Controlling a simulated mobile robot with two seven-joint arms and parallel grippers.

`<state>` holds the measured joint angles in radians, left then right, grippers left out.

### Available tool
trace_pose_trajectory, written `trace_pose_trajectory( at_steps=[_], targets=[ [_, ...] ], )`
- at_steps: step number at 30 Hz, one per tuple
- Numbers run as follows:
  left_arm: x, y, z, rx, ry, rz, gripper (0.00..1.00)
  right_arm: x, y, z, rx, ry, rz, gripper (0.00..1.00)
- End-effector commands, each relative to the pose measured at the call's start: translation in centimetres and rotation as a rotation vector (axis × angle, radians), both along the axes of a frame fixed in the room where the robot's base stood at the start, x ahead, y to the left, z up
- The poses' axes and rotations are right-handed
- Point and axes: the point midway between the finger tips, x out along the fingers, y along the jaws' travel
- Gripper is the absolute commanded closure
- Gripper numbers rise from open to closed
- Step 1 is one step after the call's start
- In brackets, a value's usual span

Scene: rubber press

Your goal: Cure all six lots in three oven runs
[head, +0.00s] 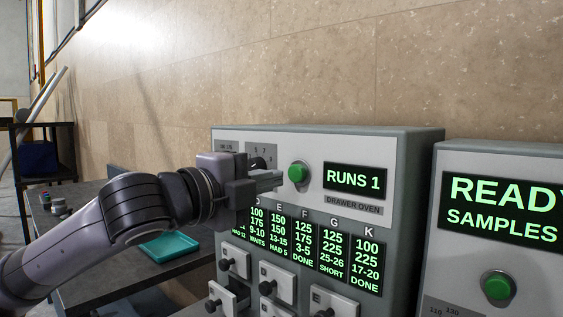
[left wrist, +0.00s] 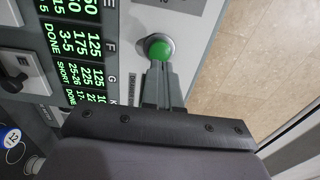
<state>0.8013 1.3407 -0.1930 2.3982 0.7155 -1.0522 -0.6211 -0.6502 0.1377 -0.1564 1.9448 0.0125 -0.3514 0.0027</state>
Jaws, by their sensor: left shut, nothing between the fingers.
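The drawer oven (head: 410,200) stands in the middle, with a "RUNS 1" display (head: 355,180). Its lot panel (head: 310,245) shows columns up to K: F and K read DONE, G reads SHORT, E reads "HAD 5", D appears to read WAITS. My left gripper (head: 280,181) is shut and empty, its fingertips at the oven's green button (head: 299,173). In the left wrist view the closed fingertips (left wrist: 160,66) lie just below the green button (left wrist: 160,48); I cannot tell whether they touch. Several small drawers (head: 268,288) with black knobs are below the panel. My right gripper is out of view.
A second machine (head: 500,165) at the right shows "READY" and "SAMPLES" above a green button (head: 498,287). A teal tray (head: 170,247) lies on the dark table (head: 120,275) at left, with small round items (head: 57,206) farther back. A round tag marked 12 (left wrist: 12,138) shows in the wrist view.

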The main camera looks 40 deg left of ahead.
Motion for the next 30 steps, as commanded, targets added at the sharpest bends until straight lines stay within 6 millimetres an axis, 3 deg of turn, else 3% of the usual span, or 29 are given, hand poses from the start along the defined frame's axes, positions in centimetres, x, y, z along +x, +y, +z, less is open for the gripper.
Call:
trace_pose_trajectory(
  at_steps=[9,24,30],
  targets=[
    [3.0,-0.2,0.1,-0.002,0.0,0.001,1.0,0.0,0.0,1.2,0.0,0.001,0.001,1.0],
    [3.5,-0.3,0.0,0.001,0.001,0.001,1.0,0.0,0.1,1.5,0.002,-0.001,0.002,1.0],
    [4.5,-0.3,0.3,-0.002,0.003,0.001,1.0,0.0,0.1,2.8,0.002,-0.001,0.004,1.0]
  ],
)
